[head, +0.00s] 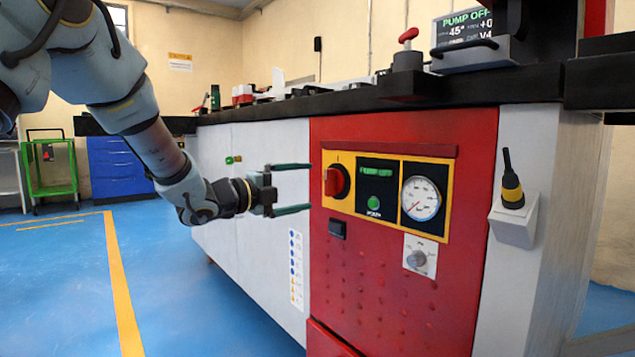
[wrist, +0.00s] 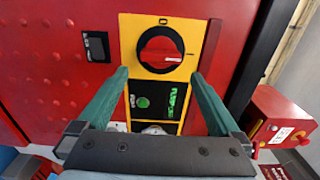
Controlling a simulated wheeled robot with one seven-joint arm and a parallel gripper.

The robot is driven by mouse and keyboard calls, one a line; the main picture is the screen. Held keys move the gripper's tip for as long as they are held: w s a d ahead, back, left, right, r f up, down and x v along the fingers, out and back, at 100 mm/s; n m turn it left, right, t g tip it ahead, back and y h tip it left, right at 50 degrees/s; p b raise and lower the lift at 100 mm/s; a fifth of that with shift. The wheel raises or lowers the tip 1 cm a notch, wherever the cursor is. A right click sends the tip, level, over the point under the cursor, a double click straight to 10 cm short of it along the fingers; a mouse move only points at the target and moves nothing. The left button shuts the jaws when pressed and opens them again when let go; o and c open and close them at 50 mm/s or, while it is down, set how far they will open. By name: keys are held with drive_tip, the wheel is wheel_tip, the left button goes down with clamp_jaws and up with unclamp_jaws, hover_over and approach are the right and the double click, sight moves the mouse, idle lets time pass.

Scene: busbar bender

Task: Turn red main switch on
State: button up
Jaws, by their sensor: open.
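The red main switch (head: 337,181) is a round rotary knob on a black and yellow plate, at the left of the red panel's control strip. In the wrist view the red main switch (wrist: 161,50) sits at top centre, its grip bar lying across that picture. My gripper (head: 309,187) is open and empty, its two green fingers pointing at the panel just left of the switch in the head view. In the wrist view my gripper (wrist: 160,82) has one finger on each side below the knob. I see no contact with the knob.
Beside the switch are a green pump button (head: 373,203), a pressure gauge (head: 421,198) and a small grey knob (head: 416,259). A black socket (head: 337,228) is below the switch. The black worktop (head: 470,90) overhangs above.

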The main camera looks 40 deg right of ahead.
drive_tip(key=a, duration=0.3)
drive_tip(key=shift+w+a, duration=0.1)
drive_tip(key=shift+a, duration=0.15)
drive_tip(key=w+a+f+n+t+y+p, duration=0.2)
drive_tip(key=w+a+f+n+t+y, duration=0.3)
drive_tip(key=w+a+n+t, duration=0.5)
drive_tip(key=w+a+f+n+y, duration=0.35)
drive_tip(key=a+n, duration=0.25)
drive_tip(key=a, duration=0.4)
drive_tip(key=w+a+f+n+y, duration=0.25)
drive_tip(key=a+n+y, duration=0.2)
drive_tip(key=a, duration=0.45)
drive_tip(key=s+a+f+n+g+y+p, duration=0.15)
drive_tip(key=s+a+f+n+g, duration=0.25)
drive_tip(key=s+a+n, duration=0.5)
drive_tip(key=s+a+f+n+g+y, duration=0.35)
drive_tip(key=s+a+n, duration=0.25)
drive_tip(key=s+a, duration=0.45)
wheel_tip(320, 180, up, 38)
drive_tip(key=p, duration=3.8)
drive_tip(key=shift+w, duration=0.45)
